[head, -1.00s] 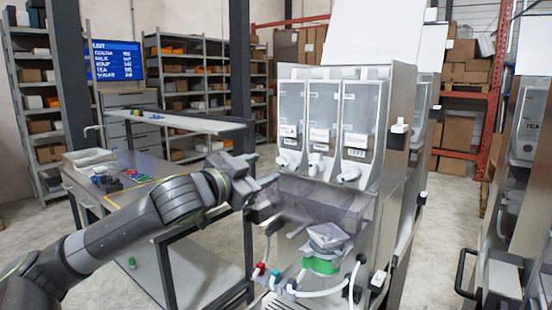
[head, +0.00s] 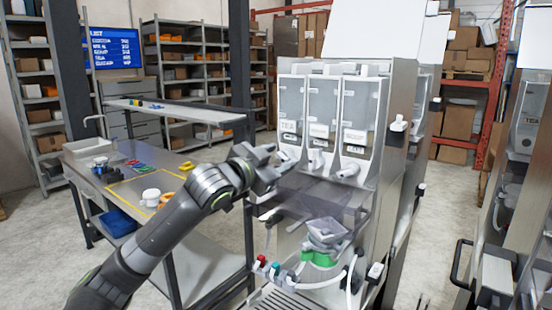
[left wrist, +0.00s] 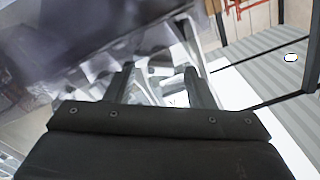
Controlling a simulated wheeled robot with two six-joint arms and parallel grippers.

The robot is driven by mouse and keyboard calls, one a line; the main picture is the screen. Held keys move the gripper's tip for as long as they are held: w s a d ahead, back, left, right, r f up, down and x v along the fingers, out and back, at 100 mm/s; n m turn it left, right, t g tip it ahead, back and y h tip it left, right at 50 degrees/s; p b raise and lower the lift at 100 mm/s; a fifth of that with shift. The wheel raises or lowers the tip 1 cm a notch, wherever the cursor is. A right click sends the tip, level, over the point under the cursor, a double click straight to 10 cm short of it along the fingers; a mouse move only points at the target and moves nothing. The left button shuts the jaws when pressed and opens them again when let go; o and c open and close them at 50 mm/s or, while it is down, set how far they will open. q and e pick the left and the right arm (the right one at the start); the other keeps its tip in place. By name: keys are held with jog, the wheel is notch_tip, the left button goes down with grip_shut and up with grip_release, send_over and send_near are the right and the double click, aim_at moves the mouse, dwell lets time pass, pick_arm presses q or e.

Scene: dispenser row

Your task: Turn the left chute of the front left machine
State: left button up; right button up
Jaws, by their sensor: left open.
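The front left machine (head: 400,150) has three clear bins above a row of white chutes. The left chute (head: 290,160) is below the bin marked TEA; the middle chute (head: 317,162) and right chute (head: 347,170) are to its right. My left gripper (head: 280,163) is at the left chute, with its fingers pointing right, and partly covers it. In the left wrist view my left gripper (left wrist: 158,85) has its two fingers apart, with pale, blurred machine parts beyond them. I cannot tell whether they touch the chute. My right gripper is not in view.
Below the chutes are a smoky clear cover (head: 310,198), a grey funnel (head: 327,231) on a green base, and hoses. A workbench (head: 110,190) with white cups stands at the left. More machines stand at the right. Open floor shows behind.

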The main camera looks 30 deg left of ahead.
pick_arm(q)
jog(key=c, duration=1)
